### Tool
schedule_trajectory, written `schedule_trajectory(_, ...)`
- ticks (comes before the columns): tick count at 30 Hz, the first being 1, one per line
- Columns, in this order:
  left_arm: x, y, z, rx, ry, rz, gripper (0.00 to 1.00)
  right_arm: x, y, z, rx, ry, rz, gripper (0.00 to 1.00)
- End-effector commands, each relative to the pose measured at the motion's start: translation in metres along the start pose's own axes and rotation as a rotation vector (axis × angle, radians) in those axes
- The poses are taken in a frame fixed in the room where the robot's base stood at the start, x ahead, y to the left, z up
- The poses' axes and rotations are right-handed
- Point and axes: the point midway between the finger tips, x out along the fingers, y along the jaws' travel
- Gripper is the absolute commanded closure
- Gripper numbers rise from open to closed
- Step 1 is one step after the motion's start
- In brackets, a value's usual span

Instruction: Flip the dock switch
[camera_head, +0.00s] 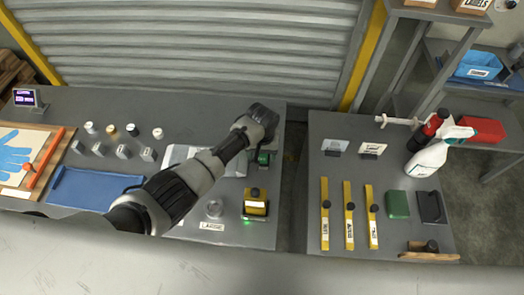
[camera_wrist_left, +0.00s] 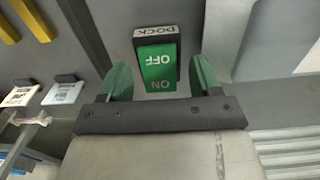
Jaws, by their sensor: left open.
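The dock switch (camera_wrist_left: 155,66) is a green rocker in a dark housing labelled DOCK, on the grey bench top. The words OFF and ON show upside down in the left wrist view, and I cannot tell which end is pressed. My left gripper (camera_wrist_left: 162,80) is open, with its green fingers on either side of the switch, apart from it and holding nothing. In the head view the switch (camera_head: 263,158) shows in part, just below my left wrist. My right gripper is not in view.
A yellow box (camera_head: 255,204) with a black knob stands close in front of the switch. Several small cylinders and blocks and a blue mat (camera_head: 90,188) lie left. Across a gap, a second bench holds yellow bars, a green block (camera_head: 398,204) and a spray bottle (camera_head: 432,156).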

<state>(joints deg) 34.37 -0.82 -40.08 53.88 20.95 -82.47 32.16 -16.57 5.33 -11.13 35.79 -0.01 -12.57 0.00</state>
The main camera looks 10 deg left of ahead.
Motion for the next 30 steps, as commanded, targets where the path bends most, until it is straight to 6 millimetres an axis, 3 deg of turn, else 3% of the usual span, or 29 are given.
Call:
schedule_trajectory(4,0.000,0.000,0.000,0.000,0.000,0.000,0.36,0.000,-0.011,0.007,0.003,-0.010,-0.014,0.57)
schedule_trajectory(14,-0.001,0.000,0.000,0.000,0.000,0.000,0.85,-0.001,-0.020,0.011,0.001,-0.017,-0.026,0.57)
schedule_trajectory(30,-0.001,0.000,-0.003,-0.001,-0.124,0.001,0.85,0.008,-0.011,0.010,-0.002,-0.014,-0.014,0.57)
